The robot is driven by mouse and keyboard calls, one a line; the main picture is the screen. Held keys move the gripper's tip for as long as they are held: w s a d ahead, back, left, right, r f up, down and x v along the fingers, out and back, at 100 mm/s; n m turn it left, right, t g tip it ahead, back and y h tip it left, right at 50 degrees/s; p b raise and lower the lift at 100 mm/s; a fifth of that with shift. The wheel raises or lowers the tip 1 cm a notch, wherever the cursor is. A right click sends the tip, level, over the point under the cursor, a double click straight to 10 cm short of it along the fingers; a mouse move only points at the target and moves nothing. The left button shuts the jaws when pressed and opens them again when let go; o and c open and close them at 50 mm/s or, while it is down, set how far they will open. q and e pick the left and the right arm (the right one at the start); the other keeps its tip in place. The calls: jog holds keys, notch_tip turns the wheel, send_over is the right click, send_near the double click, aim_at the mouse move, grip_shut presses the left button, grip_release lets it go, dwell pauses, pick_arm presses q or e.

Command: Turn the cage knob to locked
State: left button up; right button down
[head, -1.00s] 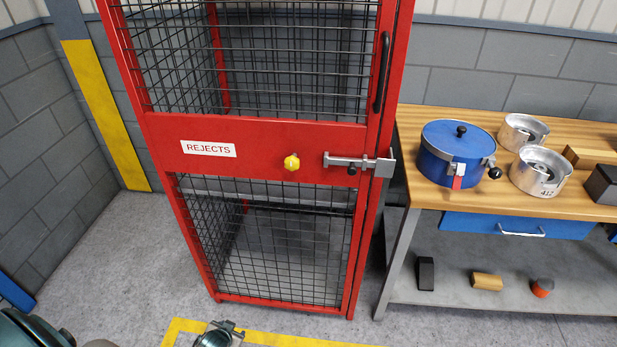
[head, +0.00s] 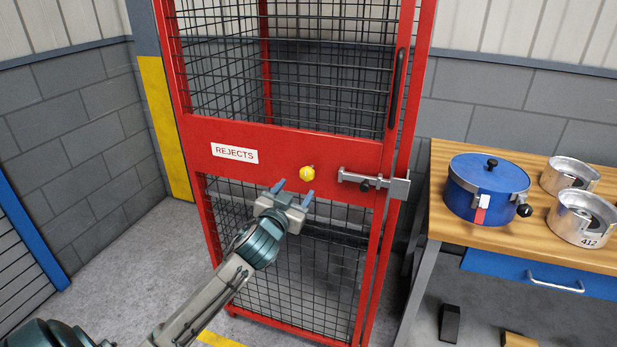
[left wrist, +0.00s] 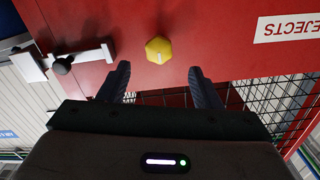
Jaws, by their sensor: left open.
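The yellow cage knob (head: 307,173) sits on the red middle panel of the cage door (head: 262,136), between the REJECTS label and the bolt. It also shows in the left wrist view (left wrist: 158,50), with a small pale mark on its face. My left gripper (head: 293,190) is open and empty, just below and in front of the knob in the head view. In the left wrist view its two fingers (left wrist: 158,80) point toward the panel, with the knob beyond and between them, apart from both. My right gripper is not in view.
A grey sliding bolt (head: 372,182) with a black knob is right of the yellow knob. A white REJECTS label (head: 235,153) is left of it. A wooden bench (head: 440,222) with a blue lidded pot (head: 487,188) and metal pots stands at the right.

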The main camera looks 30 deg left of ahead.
aim_at(306, 176)
pick_arm(q)
jog(key=p+x, duration=0.1)
jog(key=x, duration=0.7)
jog(key=shift+w+p, duration=0.3)
jog(key=shift+p, duration=0.05)
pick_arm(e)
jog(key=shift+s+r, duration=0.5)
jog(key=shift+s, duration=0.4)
pick_arm(q)
jog(key=c, duration=1)
